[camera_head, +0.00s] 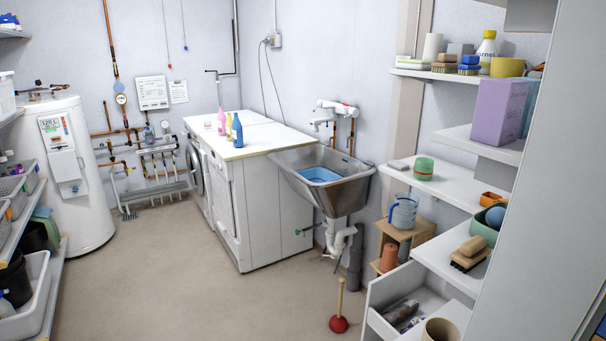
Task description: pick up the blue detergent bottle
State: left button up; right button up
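The blue detergent bottle (237,131) stands upright on the white worktop (262,137) over the washing machines, near its front left edge. A yellow bottle (228,126) stands just behind and to the left of it, and a pink bottle (221,122) stands further left. The bottles are close together, and the blue one is nearest to me. Nothing covers the blue bottle. Neither of my grippers shows in the head view.
A metal washtub basin (322,176) with blue water is right of the worktop. A red plunger (338,322) stands on the floor. Shelves line the right, with an open drawer (376,294) low down. A white boiler (75,180) stands at left. The middle floor is clear.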

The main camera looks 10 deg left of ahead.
aim_at(237, 129)
jog(key=i+j+u, duration=0.8)
jog(key=u, duration=0.15)
jog(key=i+u, duration=0.5)
jog(key=i, duration=0.15)
jog(key=i+j, duration=0.1)
jog(key=i, duration=0.9)
jog(key=i+j+z, duration=0.1)
jog(key=i, duration=0.9)
jog(key=i+j+z, duration=0.1)
jog(key=i+z, duration=0.3)
jog(key=i+j+z, duration=0.15)
jog(key=i+z, duration=0.25)
jog(key=i+j+z, duration=0.2)
jog(key=z, duration=0.25)
jog(key=i+j+z, duration=0.25)
jog(key=j+z, duration=0.15)
jog(key=i+j+z, duration=0.15)
jog(key=j+z, duration=0.25)
jog(key=i+j+z, duration=0.15)
jog(key=j+z, duration=0.35)
jog(key=j, duration=0.45)
jog(key=j+z, duration=0.5)
jog(key=j, duration=0.45)
